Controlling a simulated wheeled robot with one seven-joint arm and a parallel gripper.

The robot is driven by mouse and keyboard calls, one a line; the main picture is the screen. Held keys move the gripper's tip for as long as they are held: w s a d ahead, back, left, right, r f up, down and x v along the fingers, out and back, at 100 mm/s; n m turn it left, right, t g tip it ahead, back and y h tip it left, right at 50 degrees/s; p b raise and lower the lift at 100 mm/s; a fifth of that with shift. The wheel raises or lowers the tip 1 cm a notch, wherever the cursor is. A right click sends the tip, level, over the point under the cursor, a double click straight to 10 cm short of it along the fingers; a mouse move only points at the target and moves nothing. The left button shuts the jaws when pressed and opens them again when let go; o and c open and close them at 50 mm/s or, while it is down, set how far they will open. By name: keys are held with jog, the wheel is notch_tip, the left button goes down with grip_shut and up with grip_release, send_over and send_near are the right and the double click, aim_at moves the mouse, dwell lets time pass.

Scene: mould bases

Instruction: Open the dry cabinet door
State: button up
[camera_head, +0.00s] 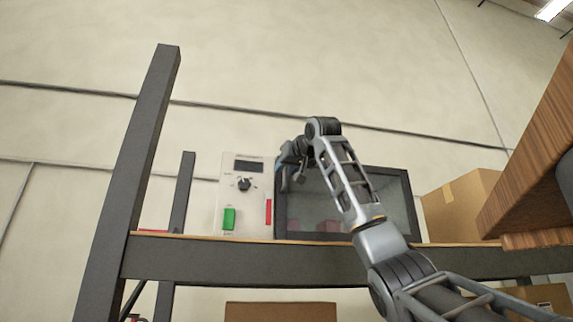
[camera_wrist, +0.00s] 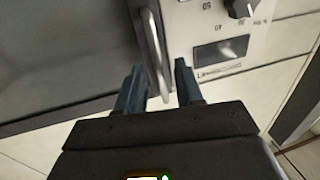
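The dry cabinet (camera_head: 233,175) stands on a shelf, with a pale control panel on its left. Its dark-framed glass door (camera_head: 405,200) is on the right and looks closed; my arm covers part of it. My gripper (camera_head: 291,182) is at the door's upper left edge, beside the panel. In the wrist view my gripper (camera_wrist: 158,78) is open, with the curved metal door handle (camera_wrist: 152,48) between its two fingers. Small gaps show on both sides of the handle. The handle is hard to make out in the head view.
The panel carries a black knob (camera_head: 244,184), a display (camera_head: 249,166), a green switch (camera_head: 229,218) and a red strip (camera_head: 268,212). A cardboard box (camera_head: 458,205) stands right of the cabinet. A dark shelf post (camera_head: 140,150) rises at left, and a wooden board (camera_head: 535,150) is at right.

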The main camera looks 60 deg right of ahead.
jog(key=shift+w+d, duration=0.1)
jog(key=shift+w, duration=0.05)
jog(key=shift+c, duration=0.4)
grip_shut()
dwell(1.0)
